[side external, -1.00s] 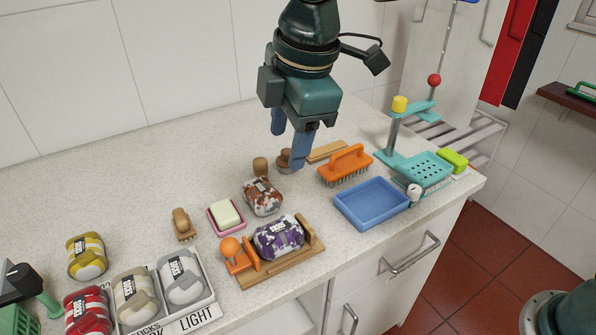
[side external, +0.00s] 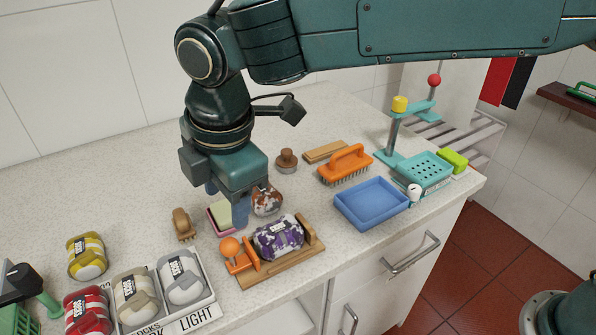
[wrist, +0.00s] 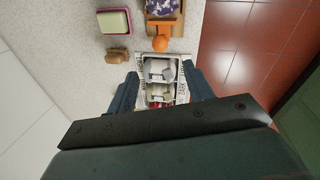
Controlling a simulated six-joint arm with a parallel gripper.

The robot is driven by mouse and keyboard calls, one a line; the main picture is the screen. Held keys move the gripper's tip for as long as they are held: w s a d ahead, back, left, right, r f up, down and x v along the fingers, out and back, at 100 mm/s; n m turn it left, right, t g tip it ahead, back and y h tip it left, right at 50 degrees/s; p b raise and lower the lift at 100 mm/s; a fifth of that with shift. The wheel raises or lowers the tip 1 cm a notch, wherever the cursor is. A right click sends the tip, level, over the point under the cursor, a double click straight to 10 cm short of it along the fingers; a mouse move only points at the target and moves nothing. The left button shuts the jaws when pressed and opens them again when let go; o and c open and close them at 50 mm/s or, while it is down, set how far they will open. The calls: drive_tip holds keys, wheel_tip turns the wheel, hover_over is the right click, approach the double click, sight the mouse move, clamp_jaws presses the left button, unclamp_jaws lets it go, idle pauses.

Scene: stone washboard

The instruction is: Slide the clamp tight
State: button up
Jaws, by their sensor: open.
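The clamp (side external: 240,264) is an orange sliding piece with a round ball knob (side external: 230,246), at the left end of a wooden board (side external: 283,276). A purple and white sock bundle (side external: 278,237) lies on the board between the clamp and a wooden end stop (side external: 309,230). I cannot tell whether the clamp touches the bundle. My gripper (side external: 226,208) is open and empty, above and behind the clamp, over the soap dish. In the wrist view the orange ball (wrist: 160,44) shows ahead of my open fingers (wrist: 160,90).
A pink soap dish (side external: 213,228), a small wooden brush (side external: 183,224) and a brown bundle (side external: 267,200) are close by. A white tray of sock bundles (side external: 207,306) lies front left. A blue tray (side external: 372,204) and an orange brush (side external: 345,165) stand to the right.

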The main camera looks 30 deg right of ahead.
sight(229, 242)
drive_tip(key=f, duration=0.4)
drive_tip(key=w+f, duration=0.1)
drive_tip(key=f, duration=0.3)
drive_tip(key=w+f, duration=0.1)
drive_tip(key=f, duration=0.3)
drive_tip(key=shift+w+a, duration=0.15)
drive_tip(key=shift+a, duration=0.05)
